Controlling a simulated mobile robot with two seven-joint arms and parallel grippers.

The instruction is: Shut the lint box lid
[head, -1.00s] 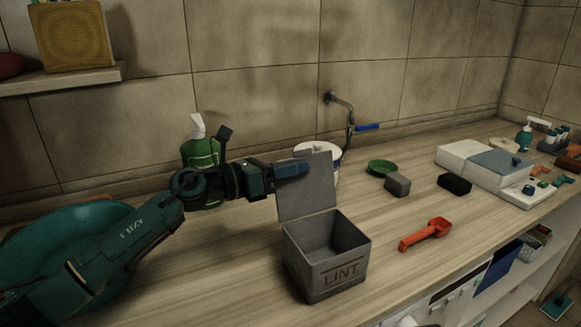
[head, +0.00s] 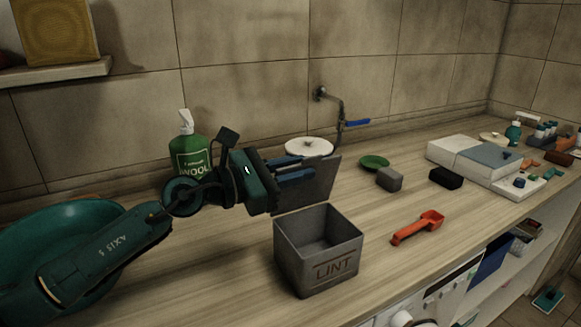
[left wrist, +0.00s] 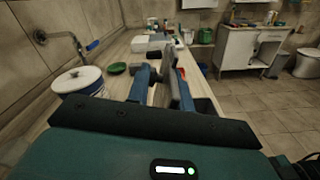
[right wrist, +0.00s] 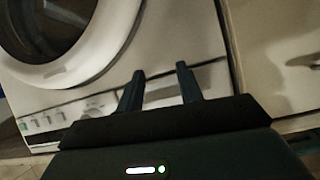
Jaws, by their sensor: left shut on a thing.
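The grey lint box (head: 335,268), marked LINT, stands on the wooden counter with its top open. Its grey lid (head: 318,184) stands up at the box's back edge and leans away from the opening. My left gripper (head: 298,175) comes in from the left and is shut on the lid's left side. In the left wrist view the lid (left wrist: 168,72) shows as a thin grey plate between the fingers (left wrist: 163,88). My right gripper (right wrist: 160,85) shows only in the right wrist view, open and empty, low in front of a white washing machine.
A red scoop (head: 417,228) lies right of the box. Behind the lid are a white-lidded tub (head: 308,146) and a wall tap (head: 337,105). A green bottle (head: 190,158) and teal basin (head: 50,235) are left. A grey block (head: 389,179) and green dish (head: 374,161) lie further right.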

